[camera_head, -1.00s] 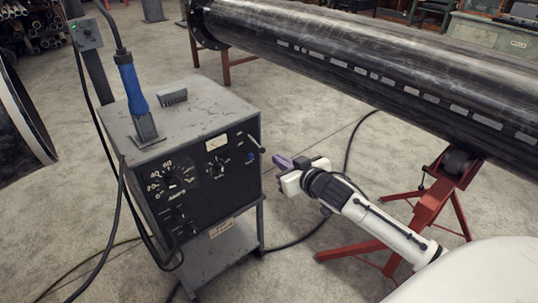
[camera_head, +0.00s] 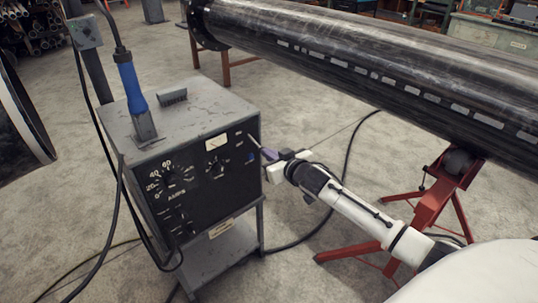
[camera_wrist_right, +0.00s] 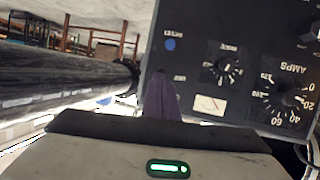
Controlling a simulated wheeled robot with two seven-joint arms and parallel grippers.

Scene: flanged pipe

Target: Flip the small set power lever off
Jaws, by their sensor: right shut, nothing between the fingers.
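The small set is a dark box-shaped welding power unit (camera_head: 205,185) with dials on its front panel. Its power lever (camera_head: 254,141) is a thin light handle at the upper right of that panel. My right gripper (camera_head: 268,154) is shut and empty, with its purple fingertips right beside the lever's outer end; I cannot tell whether they touch. In the right wrist view the shut fingers (camera_wrist_right: 161,97) point at the panel, which appears upside down, and the lever is not distinguishable there. My left gripper is out of view.
A blue-handled tool (camera_head: 131,88) stands on top of the set. A large black pipe (camera_head: 390,70) runs across the back, on a red stand (camera_head: 440,195) at the right. Cables hang at the left. Floor between set and stand is mostly clear.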

